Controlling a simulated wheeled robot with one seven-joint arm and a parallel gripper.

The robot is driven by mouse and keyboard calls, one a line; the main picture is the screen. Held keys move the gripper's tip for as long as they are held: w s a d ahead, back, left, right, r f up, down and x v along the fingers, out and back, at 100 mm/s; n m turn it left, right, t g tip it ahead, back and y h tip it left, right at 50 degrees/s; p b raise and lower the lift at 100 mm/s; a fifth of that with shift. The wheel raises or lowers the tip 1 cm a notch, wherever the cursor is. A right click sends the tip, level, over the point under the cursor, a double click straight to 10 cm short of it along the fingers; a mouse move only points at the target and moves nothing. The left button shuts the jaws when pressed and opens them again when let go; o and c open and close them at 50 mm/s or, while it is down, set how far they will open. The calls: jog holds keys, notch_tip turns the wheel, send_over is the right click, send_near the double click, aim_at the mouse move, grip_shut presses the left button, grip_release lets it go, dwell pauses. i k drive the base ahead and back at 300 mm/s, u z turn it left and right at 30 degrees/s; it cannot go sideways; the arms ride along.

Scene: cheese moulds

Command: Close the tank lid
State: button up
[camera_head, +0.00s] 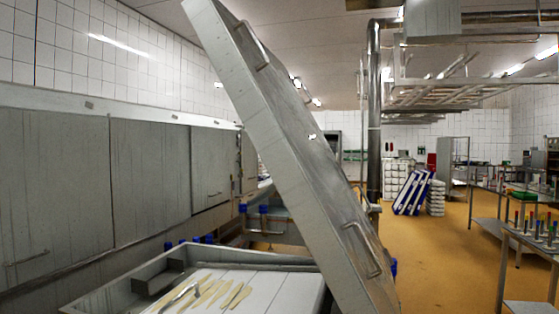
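The tank lid (285,150) is a large grey metal panel standing raised and tilted. Its top leans to the left and its lower end is at the bottom right. Two bar handles show on its face, an upper handle (262,50) and a lower handle (372,250). The tank (85,298) is at the bottom left, open, with a grey metal rim. Inside it lies a white panel (275,290) with a small handle and several yellowish strips on it. My gripper is not in view.
Grey metal panels (150,180) line the left wall. Several blue-capped parts (262,210) stand behind the tank. A steel pipe (375,110) rises right of the lid. Metal tables (530,240) stand at the far right. The orange floor (440,255) between is clear.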

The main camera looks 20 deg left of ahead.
aim_at(345, 247)
jog(key=u, duration=0.3)
jog(key=i, duration=0.3)
jog(key=z, duration=1.35)
jog(key=i, duration=3)
jog(key=u, duration=3.7)
